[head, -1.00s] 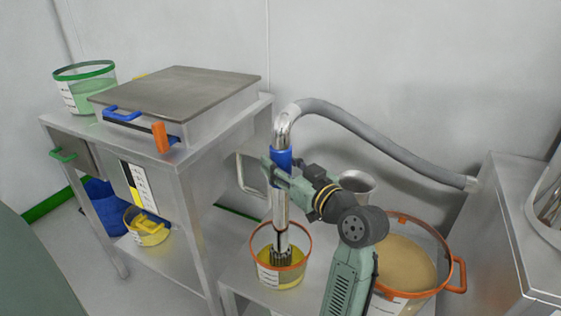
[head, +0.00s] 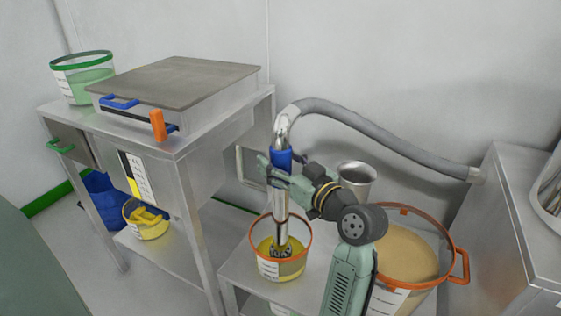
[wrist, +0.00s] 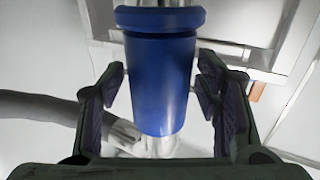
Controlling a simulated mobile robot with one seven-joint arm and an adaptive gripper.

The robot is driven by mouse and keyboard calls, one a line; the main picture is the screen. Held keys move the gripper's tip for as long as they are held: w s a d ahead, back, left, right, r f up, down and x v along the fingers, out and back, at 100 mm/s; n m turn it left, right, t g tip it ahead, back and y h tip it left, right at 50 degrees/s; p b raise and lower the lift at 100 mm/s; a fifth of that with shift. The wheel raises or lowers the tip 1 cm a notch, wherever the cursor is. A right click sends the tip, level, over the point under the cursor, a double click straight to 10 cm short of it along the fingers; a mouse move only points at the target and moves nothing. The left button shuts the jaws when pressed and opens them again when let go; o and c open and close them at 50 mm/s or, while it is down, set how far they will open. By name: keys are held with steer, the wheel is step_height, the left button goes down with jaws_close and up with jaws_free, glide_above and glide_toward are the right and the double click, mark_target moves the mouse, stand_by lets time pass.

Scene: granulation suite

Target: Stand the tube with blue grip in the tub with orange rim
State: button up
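The steel tube (head: 281,222) with the blue grip (head: 281,160) stands nearly upright, its slotted foot inside a small clear tub with an orange rim (head: 257,258) and yellow contents. The tube's top bends into a grey hose. In the wrist view the blue grip (wrist: 160,85) fills the space between my fingers. My gripper (wrist: 160,92) is open around it, with narrow gaps showing on both sides. In the head view my gripper (head: 274,172) is at the blue grip's lower part. Whether the foot touches the tub's bottom is hard to tell.
A larger orange-rimmed tub (head: 459,266) with tan powder stands right of the small tub, behind my arm. A steel cup (head: 357,177) stands behind. The grey hose (head: 385,143) runs to the right cabinet. A steel bench (head: 190,150) stands left.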

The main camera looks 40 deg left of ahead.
steer(key=shift+o, duration=0.2)
steer(key=shift+f, duration=0.1)
steer(key=v, duration=1.2)
